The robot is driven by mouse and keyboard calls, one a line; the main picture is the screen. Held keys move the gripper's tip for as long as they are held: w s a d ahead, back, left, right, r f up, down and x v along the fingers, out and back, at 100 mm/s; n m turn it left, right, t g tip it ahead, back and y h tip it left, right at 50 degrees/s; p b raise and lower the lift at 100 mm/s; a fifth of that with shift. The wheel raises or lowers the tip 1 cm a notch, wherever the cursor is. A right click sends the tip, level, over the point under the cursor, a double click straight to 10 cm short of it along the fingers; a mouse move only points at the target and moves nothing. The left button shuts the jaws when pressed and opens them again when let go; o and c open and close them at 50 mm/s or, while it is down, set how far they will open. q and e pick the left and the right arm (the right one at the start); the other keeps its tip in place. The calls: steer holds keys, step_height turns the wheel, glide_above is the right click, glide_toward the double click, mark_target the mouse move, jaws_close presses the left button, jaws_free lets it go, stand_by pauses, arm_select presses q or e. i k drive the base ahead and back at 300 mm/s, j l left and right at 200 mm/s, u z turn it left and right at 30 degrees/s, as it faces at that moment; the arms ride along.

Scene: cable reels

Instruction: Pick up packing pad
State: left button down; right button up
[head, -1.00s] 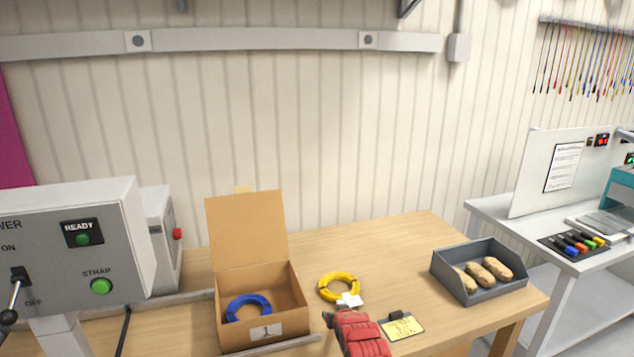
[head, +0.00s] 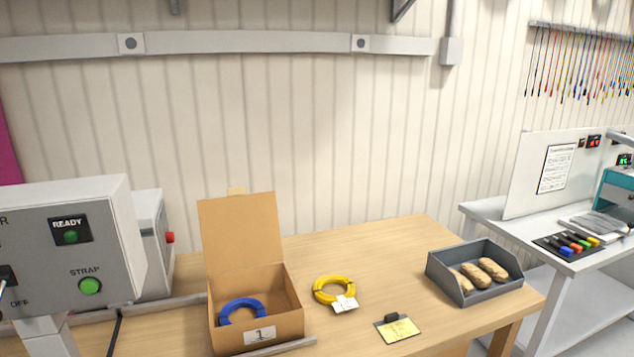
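Several tan, rounded packing pads (head: 492,269) lie side by side in a dark grey open bin (head: 486,292) at the right end of the wooden table. Neither of my grippers shows in the head view, so I cannot see their state or where they are relative to the pads.
An open cardboard box (head: 258,328) labelled 1 holds a blue cable coil (head: 243,307). A yellow coil (head: 333,289) with a white tag and a yellow note card (head: 398,329) lie on the wooden table (head: 385,262). A grey control panel (head: 75,255) stands at left.

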mark_target(473, 272)
steer(key=i+l+u, duration=0.1)
steer(key=l, duration=0.35)
steer(key=i+l, duration=0.25)
steer(key=l, duration=0.2)
steer(key=i+l+u, duration=0.15)
steer(key=l, duration=0.3)
steer(key=i+l, duration=0.15)
steer(key=l, duration=0.35)
steer(key=i+l+u, duration=0.15)
steer(key=l, duration=0.3)
steer(key=i+l, duration=0.1)
steer(key=l, duration=0.4)
steer(key=i+l+u, duration=0.15)
steer(key=l, duration=0.35)
steer(key=k, duration=0.05)
